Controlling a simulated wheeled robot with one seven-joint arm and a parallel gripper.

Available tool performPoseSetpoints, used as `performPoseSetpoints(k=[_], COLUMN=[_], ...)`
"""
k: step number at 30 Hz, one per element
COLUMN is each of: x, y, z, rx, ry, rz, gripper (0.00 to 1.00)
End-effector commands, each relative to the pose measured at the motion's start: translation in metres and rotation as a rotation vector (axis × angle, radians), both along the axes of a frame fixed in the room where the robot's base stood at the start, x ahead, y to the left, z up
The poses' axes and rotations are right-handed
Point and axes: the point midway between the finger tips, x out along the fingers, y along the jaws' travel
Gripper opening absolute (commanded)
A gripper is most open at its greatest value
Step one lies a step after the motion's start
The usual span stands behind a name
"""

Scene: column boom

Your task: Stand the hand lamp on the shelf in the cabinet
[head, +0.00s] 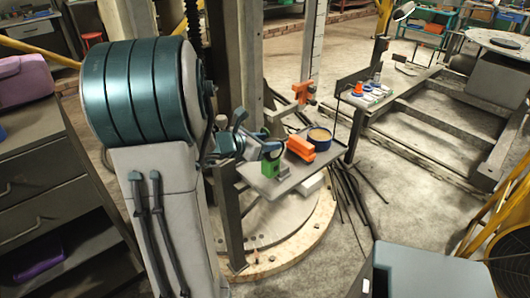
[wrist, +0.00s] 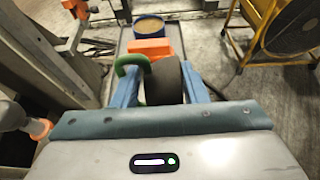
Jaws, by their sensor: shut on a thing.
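The hand lamp (wrist: 165,82) shows in the wrist view as a dark round body with a green handle; its green part (head: 275,168) shows in the head view at the near left of a grey tray (head: 292,182). My gripper (head: 262,150) is shut on the lamp, with one blue finger on each side of it in the wrist view (wrist: 163,86). I cannot tell whether the lamp touches the tray. A dark cabinet (head: 50,185) with drawers and an open lower compartment stands at the left of the head view.
An orange block (head: 308,145) and a blue tin (head: 320,137) stand on the tray close behind the lamp. A purple item (head: 38,257) lies in the cabinet's open compartment. A column (head: 237,60) rises behind the tray. A blue-grey box top (head: 430,272) is at the lower right.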

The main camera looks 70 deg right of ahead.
Motion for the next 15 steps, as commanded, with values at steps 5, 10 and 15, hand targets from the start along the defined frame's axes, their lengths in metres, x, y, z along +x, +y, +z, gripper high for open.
performPoseSetpoints(k=[5,10,15], x=[0.006,0.005,0.006], y=[-0.002,-0.002,-0.002], z=[-0.011,-0.037,-0.044], rx=[0.0,0.003,-0.002], ry=[0.0,0.002,-0.001], rz=[-0.001,-0.003,-0.001], gripper=[0.0,0.0,0.0])
